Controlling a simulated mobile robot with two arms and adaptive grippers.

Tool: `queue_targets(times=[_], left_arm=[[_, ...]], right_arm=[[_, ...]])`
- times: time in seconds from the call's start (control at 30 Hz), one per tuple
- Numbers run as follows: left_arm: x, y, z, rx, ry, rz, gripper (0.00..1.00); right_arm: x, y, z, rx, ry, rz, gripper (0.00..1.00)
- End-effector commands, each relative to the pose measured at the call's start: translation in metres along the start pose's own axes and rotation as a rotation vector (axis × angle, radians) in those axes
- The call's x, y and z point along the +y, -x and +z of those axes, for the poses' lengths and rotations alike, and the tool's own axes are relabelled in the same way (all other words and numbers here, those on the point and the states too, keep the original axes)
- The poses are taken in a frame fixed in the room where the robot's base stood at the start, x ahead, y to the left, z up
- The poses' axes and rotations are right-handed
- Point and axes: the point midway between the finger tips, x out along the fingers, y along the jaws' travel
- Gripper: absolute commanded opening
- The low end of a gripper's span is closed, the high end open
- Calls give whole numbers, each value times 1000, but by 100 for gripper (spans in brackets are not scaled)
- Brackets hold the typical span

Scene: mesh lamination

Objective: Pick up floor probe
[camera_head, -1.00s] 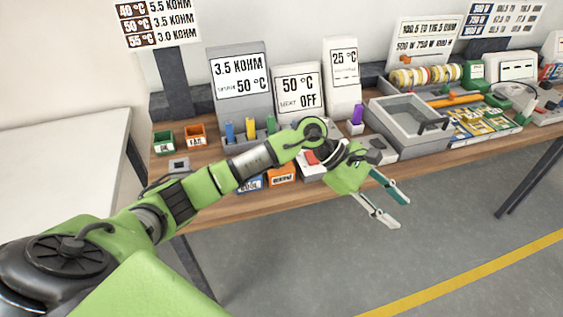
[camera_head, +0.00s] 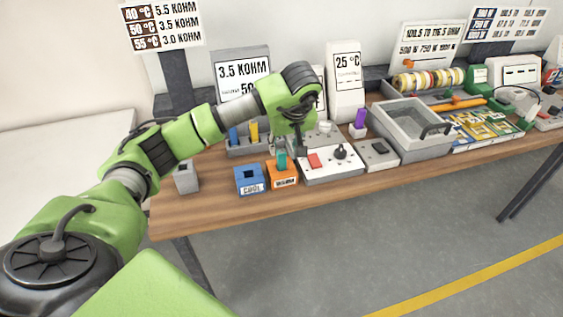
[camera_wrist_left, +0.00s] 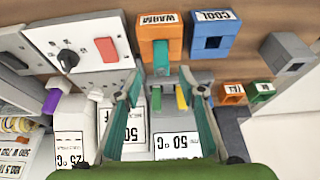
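No readable label marks any probe as the floor probe. A teal probe (camera_head: 282,159) stands in the orange WARM block (camera_head: 284,180); in the left wrist view it also shows upright in that block (camera_wrist_left: 160,50). The grey rack (camera_head: 247,150) holds a blue probe (camera_head: 233,136) and a yellow probe (camera_head: 254,131); the wrist view also shows a green one (camera_wrist_left: 156,98). A purple probe (camera_head: 360,117) stands in a grey holder. My left gripper (camera_wrist_left: 160,80) is open and empty above the bench, its fingertips apart near the rack and WARM block. My right gripper is out of view.
The blue COOL block (camera_head: 249,180) stands beside the WARM block. A control box with a red switch (camera_head: 316,160) and a grey tub (camera_head: 412,128) lie to the right. Sign panels stand behind. The bench's front strip is bare.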

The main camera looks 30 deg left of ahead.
Motion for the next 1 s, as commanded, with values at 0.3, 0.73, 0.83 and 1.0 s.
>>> queue_targets(times=[0.3, 0.73, 0.83, 1.0], left_arm=[[-2, -26, -1, -5, 0, -3, 37], [-2, -65, -3, -1, 0, 1, 37], [-2, -65, -3, -1, 0, 2, 37], [-2, -65, -3, -1, 0, 1, 0]], right_arm=[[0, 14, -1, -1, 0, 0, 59], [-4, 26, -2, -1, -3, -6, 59], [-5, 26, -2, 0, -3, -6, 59], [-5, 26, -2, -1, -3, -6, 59]])
